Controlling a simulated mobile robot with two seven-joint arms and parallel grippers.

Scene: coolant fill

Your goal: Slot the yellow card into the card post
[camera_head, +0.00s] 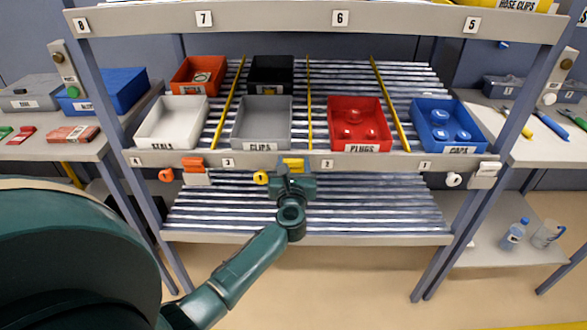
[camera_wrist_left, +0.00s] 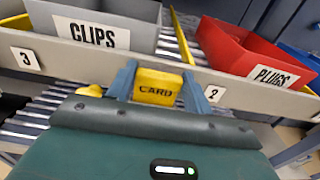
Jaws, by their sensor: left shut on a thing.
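My left gripper (camera_head: 293,180) is at the front lip of the middle shelf, between labels 3 and 2. Its two blue-grey fingers (camera_wrist_left: 158,92) are shut on the yellow card (camera_wrist_left: 157,80), marked CARD. The card (camera_head: 293,164) sits upright against or just in front of the lip; I cannot tell whether it touches. No part is plainly marked as the card post. An orange piece above a white holder (camera_head: 198,178) is on the lip at left, and a similar white holder (camera_head: 485,176) is at right. My right gripper is not in view.
A grey CLIPS bin (camera_head: 262,143) and a red PLUGS bin (camera_head: 360,146) stand just behind the lip. A white bin (camera_head: 172,143) and a blue CAPS bin (camera_head: 447,149) flank them. A yellow ring (camera_head: 260,178) hangs left of my gripper. The lower shelf (camera_head: 380,210) is empty.

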